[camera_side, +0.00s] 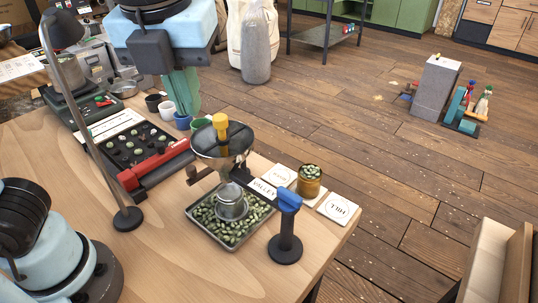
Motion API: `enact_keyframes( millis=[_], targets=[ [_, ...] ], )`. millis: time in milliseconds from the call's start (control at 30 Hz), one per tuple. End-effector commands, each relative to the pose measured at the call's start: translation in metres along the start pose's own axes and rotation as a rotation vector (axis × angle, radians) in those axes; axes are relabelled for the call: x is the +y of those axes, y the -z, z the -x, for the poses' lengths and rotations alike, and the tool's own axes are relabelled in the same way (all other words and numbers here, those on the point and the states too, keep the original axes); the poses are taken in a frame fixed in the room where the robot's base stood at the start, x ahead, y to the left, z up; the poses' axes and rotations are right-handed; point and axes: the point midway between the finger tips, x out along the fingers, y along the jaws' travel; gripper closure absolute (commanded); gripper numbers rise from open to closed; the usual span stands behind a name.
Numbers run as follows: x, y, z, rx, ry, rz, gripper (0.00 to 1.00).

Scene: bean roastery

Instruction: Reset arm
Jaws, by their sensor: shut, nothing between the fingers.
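My gripper (184,108) is at the upper middle of the picture, with its teal fingers pointing down from a dark block on my light blue arm. The fingers are together and hold nothing. They are above or behind the row of small cups at the table's far edge; the exact gap is unclear. A white cup (167,110) and a blue cup (183,122) show just below and left of the fingertips.
The wooden table (165,262) holds a tray of green beans (243,233), a bean jar (309,182), a blue-topped post (287,225), a dark round pan (215,143) and a black sample tray (140,150). A lamp pole (85,125) rises on the left.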

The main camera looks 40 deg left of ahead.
Motion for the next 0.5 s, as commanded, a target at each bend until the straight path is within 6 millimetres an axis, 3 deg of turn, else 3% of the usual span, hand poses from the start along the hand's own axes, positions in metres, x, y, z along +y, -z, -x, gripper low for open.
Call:
enact_keyframes(
  millis=[500],
  targets=[
    [-0.002,-0.001,-0.077,0.000,0.000,0.002,1.00]
  ],
)
